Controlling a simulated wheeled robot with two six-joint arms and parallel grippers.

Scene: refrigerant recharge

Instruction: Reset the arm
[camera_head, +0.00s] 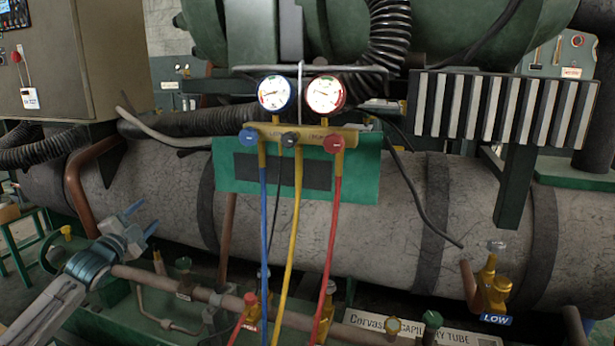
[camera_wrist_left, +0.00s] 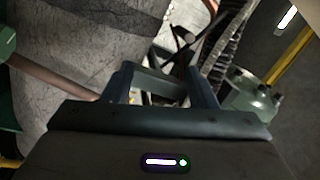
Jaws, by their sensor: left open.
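My left arm comes in from the lower left in the head view. Its gripper (camera_head: 143,218) is open and empty, in front of the big grey cylinder (camera_head: 370,215), left of the gauge set. In the left wrist view the two dark fingers (camera_wrist_left: 163,78) stand apart with nothing between them. Whether they touch anything behind cannot be told. My right gripper is not in view.
The gauge manifold (camera_head: 300,135) hangs mid-view with a blue hose (camera_head: 264,220), a yellow hose (camera_head: 293,220) and a red hose (camera_head: 333,220). A brass valve (camera_head: 491,285) labelled LOW stands at right. A copper pipe (camera_head: 82,190) rises near my left gripper.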

